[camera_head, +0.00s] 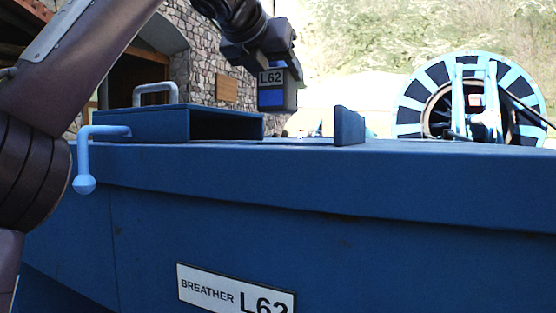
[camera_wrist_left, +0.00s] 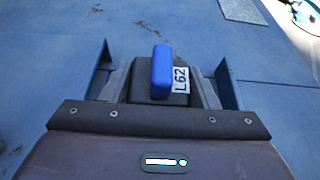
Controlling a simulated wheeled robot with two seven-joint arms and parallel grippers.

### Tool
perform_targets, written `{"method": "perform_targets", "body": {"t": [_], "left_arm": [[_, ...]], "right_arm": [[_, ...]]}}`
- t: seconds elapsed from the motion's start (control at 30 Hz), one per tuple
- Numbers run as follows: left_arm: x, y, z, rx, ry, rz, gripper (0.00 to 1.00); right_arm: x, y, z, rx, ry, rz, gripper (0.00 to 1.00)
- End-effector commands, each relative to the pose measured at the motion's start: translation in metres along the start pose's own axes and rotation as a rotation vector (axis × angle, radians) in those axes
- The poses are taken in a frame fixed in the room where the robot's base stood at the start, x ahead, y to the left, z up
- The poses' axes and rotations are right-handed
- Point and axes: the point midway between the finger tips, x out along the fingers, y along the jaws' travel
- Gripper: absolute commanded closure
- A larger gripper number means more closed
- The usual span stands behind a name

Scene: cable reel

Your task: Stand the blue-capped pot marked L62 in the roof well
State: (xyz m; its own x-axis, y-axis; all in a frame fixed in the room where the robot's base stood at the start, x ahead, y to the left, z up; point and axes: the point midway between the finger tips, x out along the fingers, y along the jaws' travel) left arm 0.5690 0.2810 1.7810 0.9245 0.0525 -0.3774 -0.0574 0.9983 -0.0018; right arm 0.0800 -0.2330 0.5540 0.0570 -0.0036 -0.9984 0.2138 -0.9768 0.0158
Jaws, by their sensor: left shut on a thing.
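A blue part shows below the label in the head view. In the left wrist view, the blue cap (camera_wrist_left: 161,70) and the L62 label (camera_wrist_left: 181,80) show between the fingers of my left gripper (camera_wrist_left: 165,90). The roof well is not clearly made out; blue upright plates (camera_wrist_left: 226,85) stand either side of the gripper. One such plate (camera_head: 349,126) shows on the roof. My right gripper is not in view.
A blue open-fronted box (camera_head: 150,125) with a grey handle (camera_head: 155,92) sits on the roof at left. A pale blue lever (camera_head: 85,170) hangs at the roof's edge. A sign reading BREATHER L62 (camera_head: 236,288) is on the front wall. A cable reel (camera_head: 420,95) stands behind.

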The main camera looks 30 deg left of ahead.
Motion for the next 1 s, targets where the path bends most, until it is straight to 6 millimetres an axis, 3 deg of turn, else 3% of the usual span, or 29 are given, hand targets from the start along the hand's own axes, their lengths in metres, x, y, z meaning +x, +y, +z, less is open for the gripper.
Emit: {"method": "perform_targets", "body": {"t": [0.03,0.1,0.33,0.47,0.7,0.97,1.0], "left_arm": [[0.009,0.001,-0.021,0.002,0.002,-0.002,0.74],[0.015,0.000,-0.037,0.002,0.000,-0.003,0.74],[0.028,0.000,-0.067,0.002,-0.001,-0.001,0.74],[0.031,0.000,-0.074,0.000,-0.001,-0.002,0.74],[0.042,0.000,-0.102,0.001,0.000,-0.001,0.74],[0.043,0.000,-0.105,0.000,-0.001,0.000,0.74],[0.044,0.000,-0.105,0.001,0.001,0.000,0.42]], "right_arm": [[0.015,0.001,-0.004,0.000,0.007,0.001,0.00],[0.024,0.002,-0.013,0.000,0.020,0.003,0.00],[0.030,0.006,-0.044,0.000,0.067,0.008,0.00],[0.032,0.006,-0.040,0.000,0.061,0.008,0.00],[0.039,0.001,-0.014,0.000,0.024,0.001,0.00],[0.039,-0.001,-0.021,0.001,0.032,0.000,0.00],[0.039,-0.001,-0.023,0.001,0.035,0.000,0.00]]}}
